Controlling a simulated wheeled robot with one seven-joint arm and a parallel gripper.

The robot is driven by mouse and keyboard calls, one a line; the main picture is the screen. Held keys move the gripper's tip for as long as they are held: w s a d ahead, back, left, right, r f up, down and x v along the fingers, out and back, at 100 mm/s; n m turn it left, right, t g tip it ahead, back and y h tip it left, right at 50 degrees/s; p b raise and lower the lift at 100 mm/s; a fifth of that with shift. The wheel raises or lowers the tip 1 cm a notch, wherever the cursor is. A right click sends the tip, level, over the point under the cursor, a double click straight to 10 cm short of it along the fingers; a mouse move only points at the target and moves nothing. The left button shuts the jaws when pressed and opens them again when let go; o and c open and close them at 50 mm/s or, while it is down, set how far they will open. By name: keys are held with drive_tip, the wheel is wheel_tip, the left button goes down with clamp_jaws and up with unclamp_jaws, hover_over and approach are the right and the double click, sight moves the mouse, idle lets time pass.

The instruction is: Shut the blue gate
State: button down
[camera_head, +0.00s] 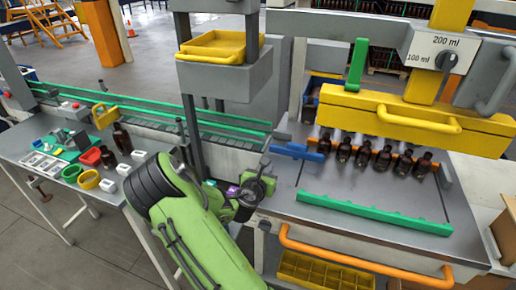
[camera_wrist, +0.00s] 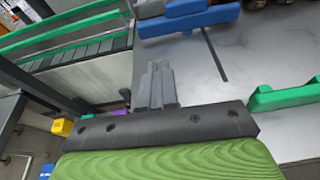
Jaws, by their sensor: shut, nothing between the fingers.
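The blue gate (camera_head: 298,152) is a short blue bar with a grey mount, at the left edge of the grey worktop, just left of the row of amber bottles (camera_head: 365,157). It also shows at the top of the wrist view as a blue bar (camera_wrist: 200,20). My gripper (camera_head: 266,164) is just in front of and below the gate's left end. My arm hides part of the worktop's left edge.
A green toothed bar (camera_head: 375,214) lies across the worktop in front of the bottles. A yellow filler head (camera_head: 405,122) hangs above them. A green-edged conveyor (camera_head: 215,128) runs at left. Bare grey worktop lies between the bottles and green bar.

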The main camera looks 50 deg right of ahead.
sight(280, 150)
drive_tip(key=shift+w+d+n, duration=0.15)
drive_tip(key=shift+n, duration=0.15)
drive_tip(key=x, duration=0.9)
drive_tip(key=r+p+x, duration=0.1)
drive_tip(key=x, duration=0.3)
drive_tip(key=shift+w+d, duration=0.15)
drive_tip(key=shift+d, duration=0.25)
